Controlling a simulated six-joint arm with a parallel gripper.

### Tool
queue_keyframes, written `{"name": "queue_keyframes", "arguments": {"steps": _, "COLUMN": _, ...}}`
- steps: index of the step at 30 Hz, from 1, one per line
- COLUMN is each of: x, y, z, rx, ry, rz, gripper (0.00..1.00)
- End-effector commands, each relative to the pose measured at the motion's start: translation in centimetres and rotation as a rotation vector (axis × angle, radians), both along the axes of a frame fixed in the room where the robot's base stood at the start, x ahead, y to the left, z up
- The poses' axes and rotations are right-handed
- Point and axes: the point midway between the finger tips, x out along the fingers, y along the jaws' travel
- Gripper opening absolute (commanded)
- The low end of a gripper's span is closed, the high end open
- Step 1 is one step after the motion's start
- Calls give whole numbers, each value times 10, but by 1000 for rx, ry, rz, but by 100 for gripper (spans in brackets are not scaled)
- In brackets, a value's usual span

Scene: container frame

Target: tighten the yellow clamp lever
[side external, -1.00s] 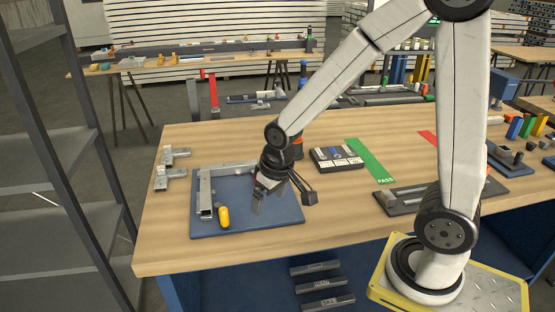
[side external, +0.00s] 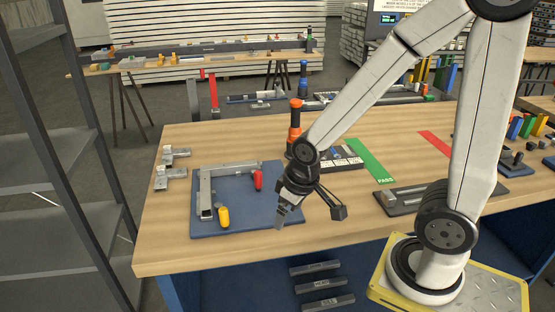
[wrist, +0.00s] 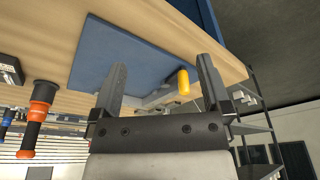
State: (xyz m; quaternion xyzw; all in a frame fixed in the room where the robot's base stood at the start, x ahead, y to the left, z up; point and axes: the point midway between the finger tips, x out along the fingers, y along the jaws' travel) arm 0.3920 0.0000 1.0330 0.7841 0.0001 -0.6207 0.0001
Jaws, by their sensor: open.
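The yellow clamp lever (side external: 223,217) stands at the near left end of a grey metal frame (side external: 205,190) on a blue mat (side external: 260,222). A red lever (side external: 258,179) is at the frame's far right end. My gripper (side external: 281,222) is low over the right edge of the mat, to the right of the yellow lever and apart from it. In the wrist view my gripper (wrist: 163,75) has its fingers spread with nothing between them at the tips. The yellow lever (wrist: 183,82) shows just left of the right finger, beyond it. Part of the metal frame is hidden behind the fingers.
Grey metal brackets (side external: 172,172) lie left of the mat. An orange and black tool (side external: 295,125) stands behind my gripper. A green PASS strip (side external: 370,160) and a red strip (side external: 434,142) lie to the right. The wood in front of the mat is clear.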

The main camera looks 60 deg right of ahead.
Motion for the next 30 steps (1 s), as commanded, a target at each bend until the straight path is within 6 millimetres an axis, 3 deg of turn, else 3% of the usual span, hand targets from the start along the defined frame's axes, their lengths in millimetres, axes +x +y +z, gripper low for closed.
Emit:
{"name": "queue_keyframes", "arguments": {"steps": 1, "x": 0, "y": 0, "z": 0, "rx": 0, "ry": 0, "rz": 0, "gripper": 81}}
{"name": "queue_keyframes", "arguments": {"steps": 6, "x": 6, "y": 2, "z": 1, "rx": -6, "ry": 8, "rz": 23, "gripper": 27}}
{"name": "queue_keyframes", "arguments": {"steps": 9, "x": 16, "y": 5, "z": 3, "rx": -14, "ry": 25, "rz": 61, "gripper": 0}}
{"name": "queue_keyframes", "arguments": {"steps": 17, "x": 61, "y": 21, "z": 12, "rx": -66, "ry": 107, "rz": 253, "gripper": 0}}
{"name": "queue_keyframes", "arguments": {"steps": 30, "x": 143, "y": 62, "z": 26, "rx": -184, "ry": 285, "rz": 638, "gripper": 0}}
